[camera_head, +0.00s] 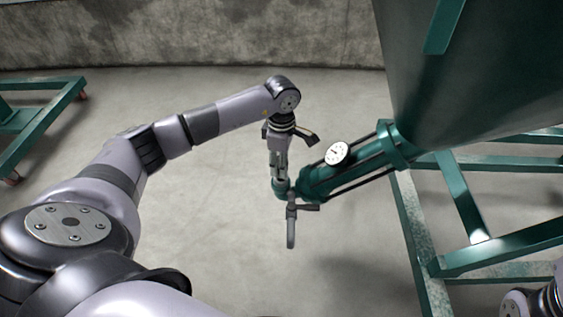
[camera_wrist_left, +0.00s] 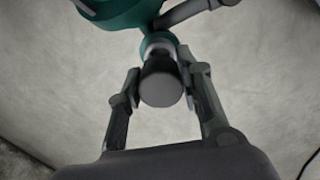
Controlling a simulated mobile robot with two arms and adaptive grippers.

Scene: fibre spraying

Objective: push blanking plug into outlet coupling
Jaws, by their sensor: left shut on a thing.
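My left gripper (camera_head: 280,178) points down at the lower end of the green outlet pipe in the head view. In the left wrist view the same gripper (camera_wrist_left: 157,92) has its two fingers closed around a dark grey round blanking plug (camera_wrist_left: 161,88). The plug is in line with the outlet coupling (camera_wrist_left: 156,40), a green ring with a lighter grey collar just beyond it. The coupling also shows in the head view (camera_head: 281,188), directly under my fingers. How deep the plug sits in the coupling is hidden. My right gripper is not in view.
A pressure gauge (camera_head: 337,153) sits on the green outlet pipe (camera_head: 322,181). A grey lever handle (camera_head: 291,228) hangs by the coupling. The large green hopper (camera_head: 470,70) and its frame (camera_head: 490,258) fill the right. Another green frame (camera_head: 40,130) stands left, with open floor between.

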